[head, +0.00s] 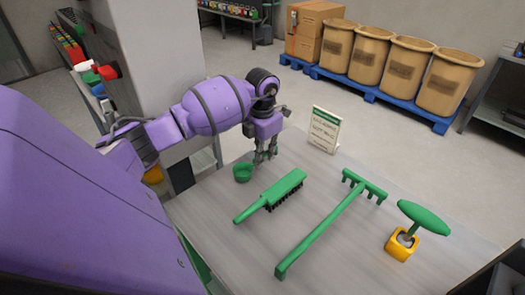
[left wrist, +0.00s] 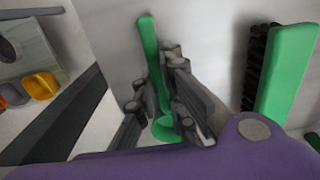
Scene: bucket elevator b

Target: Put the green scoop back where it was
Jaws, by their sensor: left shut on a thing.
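The green scoop (head: 242,173) is near the left edge of the grey table (head: 215,235), its round cup to the left of my left gripper (head: 264,156). In the left wrist view the scoop's long handle (left wrist: 148,42) runs between the fingers of the left gripper (left wrist: 157,88), which is shut on it. The cup is partly hidden there by the fingers. I cannot tell whether the scoop touches the table. My right gripper is not in view.
A green brush (head: 275,193) lies just right of the scoop, then a green rake (head: 325,225). A sign (head: 323,130) stands at the back edge. Bare table lies in front of the brush.

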